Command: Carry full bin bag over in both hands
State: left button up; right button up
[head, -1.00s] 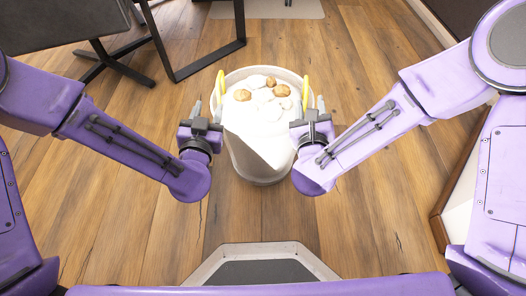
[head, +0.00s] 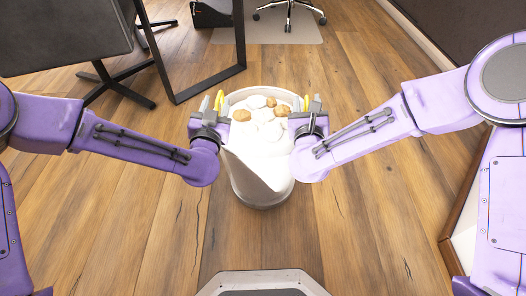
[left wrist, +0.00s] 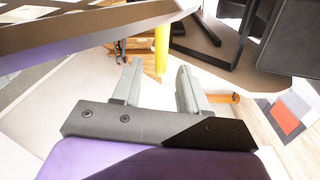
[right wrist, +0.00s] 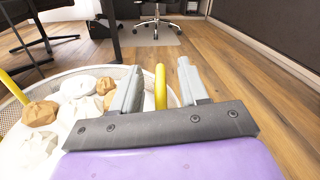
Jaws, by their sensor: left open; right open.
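A full white bin bag (head: 262,150) with crumpled white and brown balls on top sits in a round, pale mesh bin (head: 262,198) on the floor. A yellow handle stands up at each side, the left one (head: 220,98) and the right one (head: 306,102). My left gripper (head: 212,106) is open at the left handle, which shows between its fingers in the left wrist view (left wrist: 161,50). My right gripper (head: 311,104) is open at the right handle, which shows between its fingers in the right wrist view (right wrist: 160,87). Whether the fingers touch the handles I cannot tell.
A dark table (head: 65,40) with black metal legs stands at the back left. A wheeled chair base (head: 290,18) rests on a pale mat behind the bin. The wooden floor (head: 385,200) around the bin is clear.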

pick_arm(q)
jog(key=shift+w+d, duration=0.1)
jog(key=shift+w, duration=1.2)
pick_arm(e)
jog(key=shift+w+d, duration=0.15)
jog(key=shift+w, duration=1.15)
pick_arm(q)
jog(key=c, duration=0.8)
pick_arm(e)
jog(key=c, duration=0.8)
grip_shut()
jog(key=shift+d, duration=0.15)
pick_arm(q)
jog(key=shift+w, duration=0.1)
